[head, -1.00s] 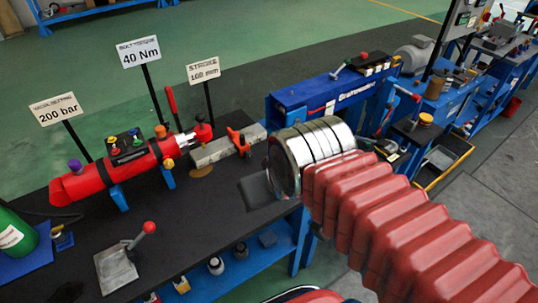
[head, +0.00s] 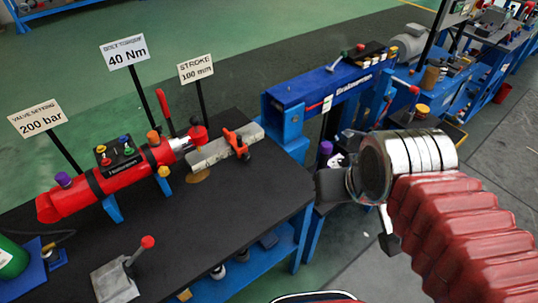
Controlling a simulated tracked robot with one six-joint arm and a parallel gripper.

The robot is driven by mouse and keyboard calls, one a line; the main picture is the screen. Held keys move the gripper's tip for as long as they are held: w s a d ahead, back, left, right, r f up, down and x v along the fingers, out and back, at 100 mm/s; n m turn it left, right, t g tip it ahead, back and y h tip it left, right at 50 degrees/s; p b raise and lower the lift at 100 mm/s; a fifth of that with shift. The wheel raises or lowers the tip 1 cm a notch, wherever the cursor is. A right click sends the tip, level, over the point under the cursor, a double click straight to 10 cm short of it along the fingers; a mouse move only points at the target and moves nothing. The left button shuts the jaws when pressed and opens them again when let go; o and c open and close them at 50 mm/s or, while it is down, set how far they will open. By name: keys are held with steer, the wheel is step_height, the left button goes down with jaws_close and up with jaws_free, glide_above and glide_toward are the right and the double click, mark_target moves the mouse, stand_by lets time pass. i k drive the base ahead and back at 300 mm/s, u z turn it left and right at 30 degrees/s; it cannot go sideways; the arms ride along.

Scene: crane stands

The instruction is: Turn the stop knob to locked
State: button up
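The black benchtop (head: 200,225) has a lever on a grey plate (head: 115,280) at the front and a green cylinder (head: 10,258) at left. Signs on posts stand behind the red cylinder. A blue beam (head: 330,85) stands at the back right. The benchtop's front right is clear.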

mark_target(247, 156)
steer(key=z, duration=0.4)
steer(key=k, duration=1)
steer(key=u, duration=1.35)
steer(key=i, duration=1.05)
steer(key=u, duration=0.1)
